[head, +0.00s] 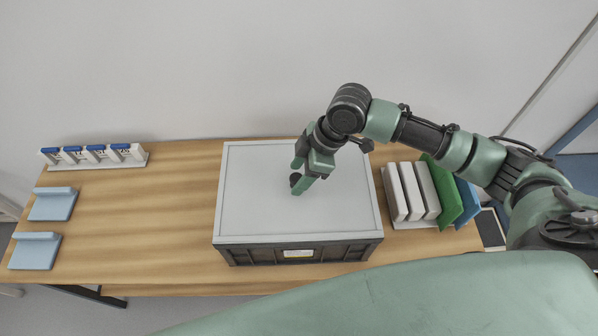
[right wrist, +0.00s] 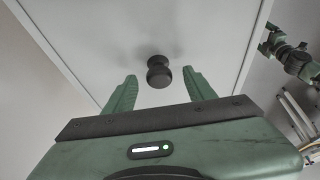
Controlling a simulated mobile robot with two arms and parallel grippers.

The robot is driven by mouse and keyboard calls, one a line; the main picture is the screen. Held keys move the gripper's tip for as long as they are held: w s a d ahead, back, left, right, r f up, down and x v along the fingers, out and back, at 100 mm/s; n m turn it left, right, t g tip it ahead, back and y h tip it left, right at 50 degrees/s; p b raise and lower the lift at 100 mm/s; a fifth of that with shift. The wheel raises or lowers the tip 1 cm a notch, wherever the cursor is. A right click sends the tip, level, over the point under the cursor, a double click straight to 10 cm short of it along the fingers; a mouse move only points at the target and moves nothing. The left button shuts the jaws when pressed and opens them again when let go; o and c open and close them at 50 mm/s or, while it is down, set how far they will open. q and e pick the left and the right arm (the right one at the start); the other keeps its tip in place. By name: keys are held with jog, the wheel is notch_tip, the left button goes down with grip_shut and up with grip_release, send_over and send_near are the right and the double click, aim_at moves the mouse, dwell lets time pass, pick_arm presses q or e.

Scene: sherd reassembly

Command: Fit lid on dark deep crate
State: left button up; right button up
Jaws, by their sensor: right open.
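The light grey lid (head: 255,190) lies over the top of the dark deep crate (head: 260,257) and covers its opening; from here its edges look in line with the crate's rim. A round dark knob (head: 295,179) stands on the lid, and it also shows in the right wrist view (right wrist: 159,73). My right gripper (head: 299,178) is over the lid at the knob. In the right wrist view its green fingers (right wrist: 160,88) are apart, one on each side of the knob, with gaps between. My left gripper is not in view.
A rack of white and blue holders (head: 95,154) and two light blue pieces (head: 53,204) (head: 36,250) are on the table's left. A rack with white, green and blue upright slabs (head: 415,190) stands close to the crate's right. Bare wooden table (head: 160,215) lies left of the crate.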

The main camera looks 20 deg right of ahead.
jog(key=shift+d+r, duration=0.2)
jog(key=shift+r, duration=0.25)
jog(key=b+v, duration=0.1)
jog(key=v, duration=0.5)
jog(key=shift+r+b, duration=0.35)
jog(key=shift+r, duration=0.05)
